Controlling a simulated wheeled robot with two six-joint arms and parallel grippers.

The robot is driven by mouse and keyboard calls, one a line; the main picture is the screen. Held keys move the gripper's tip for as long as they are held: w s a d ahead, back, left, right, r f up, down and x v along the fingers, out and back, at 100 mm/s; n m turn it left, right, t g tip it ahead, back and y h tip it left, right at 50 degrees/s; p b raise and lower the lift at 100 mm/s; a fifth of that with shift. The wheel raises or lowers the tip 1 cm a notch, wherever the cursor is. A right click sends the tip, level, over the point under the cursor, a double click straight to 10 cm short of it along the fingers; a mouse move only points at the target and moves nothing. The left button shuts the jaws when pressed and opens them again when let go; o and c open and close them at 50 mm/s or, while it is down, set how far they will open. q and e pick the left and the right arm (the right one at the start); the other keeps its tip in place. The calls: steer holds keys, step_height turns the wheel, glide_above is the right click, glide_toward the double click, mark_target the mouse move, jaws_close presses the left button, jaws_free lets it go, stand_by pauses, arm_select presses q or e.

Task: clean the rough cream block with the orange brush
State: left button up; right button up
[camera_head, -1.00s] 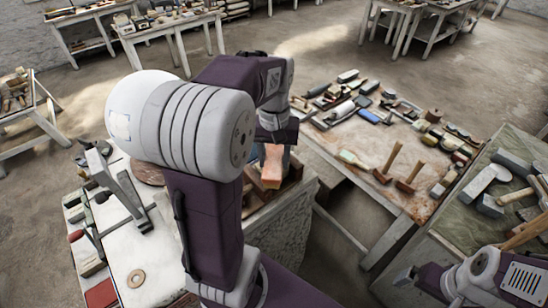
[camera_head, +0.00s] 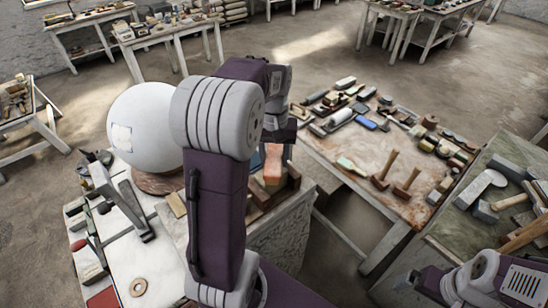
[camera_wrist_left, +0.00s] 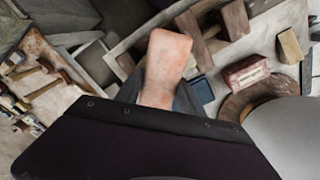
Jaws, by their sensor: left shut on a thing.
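The orange brush (camera_head: 273,163) is in my left gripper (camera_head: 277,140), pointing down over the wooden tray on the near bench. In the left wrist view the orange brush (camera_wrist_left: 167,57) juts out from my gripper (camera_wrist_left: 160,98), which is shut on it. A small cream-tan block (camera_head: 176,204) lies on the bench, left of my arm. A similar tan block (camera_wrist_left: 290,45) shows at right in the wrist view, apart from the brush. I cannot tell its roughness. My right gripper (camera_head: 406,280) is low at right, its jaws unclear.
A big white sphere (camera_head: 146,127) stands on a round brown base (camera_head: 158,183) beside my left arm. A wooden tray (camera_head: 292,182) with dark blocks lies below the brush. A cluttered tool table (camera_head: 345,150) is to the right, with a floor gap before it.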

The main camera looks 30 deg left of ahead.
mark_target(273, 169)
arm_select(q)
steer(key=shift+s+d+r+b, duration=0.15)
steer(key=shift+s+d, duration=0.15)
steer(key=shift+s, duration=0.25)
steer(key=shift+s+d+b, duration=0.15)
steer(key=shift+s+d, duration=0.15)
steer(key=shift+s, duration=0.25)
steer(key=shift+s+d+b, duration=0.3)
steer(key=shift+s, duration=0.2)
steer(key=shift+s+d, duration=0.25)
steer(key=shift+s, duration=0.2)
steer(key=shift+w, duration=0.1)
